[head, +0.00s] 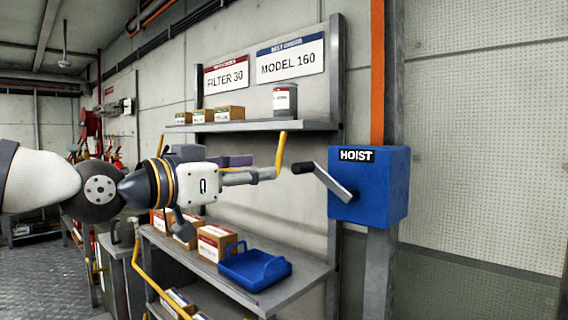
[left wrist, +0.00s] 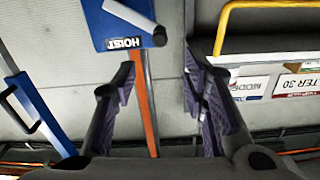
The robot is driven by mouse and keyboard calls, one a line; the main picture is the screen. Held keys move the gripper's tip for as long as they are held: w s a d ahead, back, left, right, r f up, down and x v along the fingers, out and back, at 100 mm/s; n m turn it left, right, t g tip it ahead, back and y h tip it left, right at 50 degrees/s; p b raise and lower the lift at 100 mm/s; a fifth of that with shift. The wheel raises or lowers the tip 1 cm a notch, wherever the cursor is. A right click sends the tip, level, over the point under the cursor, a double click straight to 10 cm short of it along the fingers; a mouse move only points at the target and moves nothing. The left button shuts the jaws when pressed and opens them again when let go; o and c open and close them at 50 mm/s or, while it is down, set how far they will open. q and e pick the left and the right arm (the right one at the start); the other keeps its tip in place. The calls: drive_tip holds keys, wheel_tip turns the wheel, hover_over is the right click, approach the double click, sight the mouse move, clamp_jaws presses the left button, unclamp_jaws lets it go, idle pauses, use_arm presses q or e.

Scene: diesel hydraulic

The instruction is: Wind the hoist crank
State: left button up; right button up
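The blue hoist box (head: 375,185) is fixed to a grey post on the right and bears a HOIST label. Its grey crank arm (head: 332,183) slants up and left from the hub to a black handle (head: 302,168). My left gripper (head: 260,168) points right at the handle, with a gap between them. In the left wrist view the fingers (left wrist: 160,75) stand wide apart with nothing between them. That view shows the box (left wrist: 115,28) upside down and the dark handle (left wrist: 160,37) beyond the fingertips. My right gripper is not in view.
A shelf (head: 300,126) with small boxes and a grey can is behind the gripper. A lower bench (head: 290,288) holds cartons and a blue tray (head: 255,270). A yellow bar (head: 281,152) shows close to the left fingertips. An orange conduit (head: 377,70) rises above the hoist box.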

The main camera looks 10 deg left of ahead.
sight(294, 168)
use_arm(q)
drive_tip(key=shift+m, duration=0.4)
drive_tip(key=x, duration=0.3)
drive_tip(key=b+x, duration=0.1)
drive_tip(key=x, duration=0.7)
drive_tip(key=shift+w+d+f+b, duration=0.1)
drive_tip(key=shift+w+f+b, duration=0.1)
drive_tip(key=shift+f+b, duration=0.15)
drive_tip(key=shift+w+d+r, duration=0.15)
drive_tip(key=shift+w+d, duration=0.05)
drive_tip(key=shift+w, duration=0.05)
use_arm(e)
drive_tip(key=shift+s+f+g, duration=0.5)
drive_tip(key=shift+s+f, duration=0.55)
use_arm(q)
drive_tip(key=shift+c, duration=0.4)
clamp_jaws()
